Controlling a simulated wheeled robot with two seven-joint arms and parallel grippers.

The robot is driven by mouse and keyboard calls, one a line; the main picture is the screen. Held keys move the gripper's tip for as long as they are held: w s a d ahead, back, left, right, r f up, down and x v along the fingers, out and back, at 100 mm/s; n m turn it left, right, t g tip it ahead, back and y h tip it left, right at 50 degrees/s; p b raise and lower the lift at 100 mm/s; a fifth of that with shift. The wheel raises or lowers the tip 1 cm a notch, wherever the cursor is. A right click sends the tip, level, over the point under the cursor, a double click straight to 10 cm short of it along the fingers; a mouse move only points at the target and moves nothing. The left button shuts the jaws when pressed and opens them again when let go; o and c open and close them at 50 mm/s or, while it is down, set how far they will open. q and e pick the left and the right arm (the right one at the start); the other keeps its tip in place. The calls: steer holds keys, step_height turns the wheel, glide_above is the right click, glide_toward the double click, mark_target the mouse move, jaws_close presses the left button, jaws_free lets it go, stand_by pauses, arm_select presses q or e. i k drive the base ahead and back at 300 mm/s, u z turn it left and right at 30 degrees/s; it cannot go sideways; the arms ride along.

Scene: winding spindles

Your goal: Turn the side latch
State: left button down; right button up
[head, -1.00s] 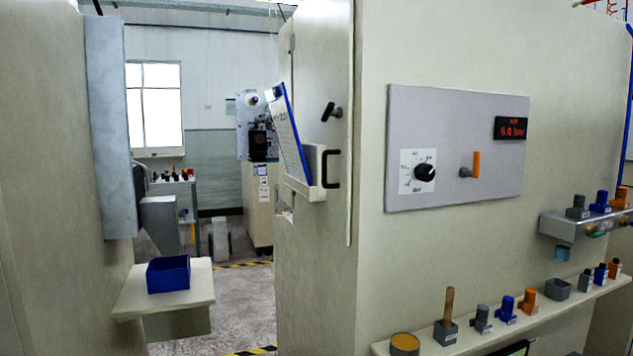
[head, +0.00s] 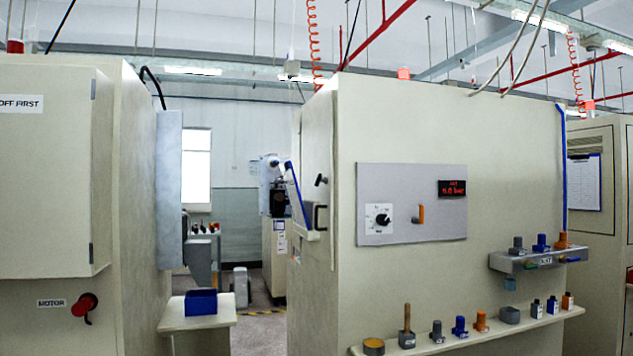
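A small dark latch (head: 321,180) sits on the narrow left side of the beige cabinet (head: 450,280), high up near the corner. It looks like a short black handle on a stub, tilted. Below it on the same side is a black pull handle (head: 319,217), beside a clipboard with a blue edge (head: 297,195). Neither of my grippers shows in the head view.
The cabinet front has a grey panel (head: 400,234) with a black knob, an orange lever and a red display. A shelf (head: 480,331) with several small items runs below it. Left stand a blue bin (head: 201,302) on a ledge and a red motor switch (head: 85,305).

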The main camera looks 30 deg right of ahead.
mark_target(319, 179)
steer(key=z, duration=0.7)
steer(key=i, duration=0.65)
steer(key=z, duration=0.45)
steer(key=i, duration=0.85)
steer(key=u, duration=0.5)
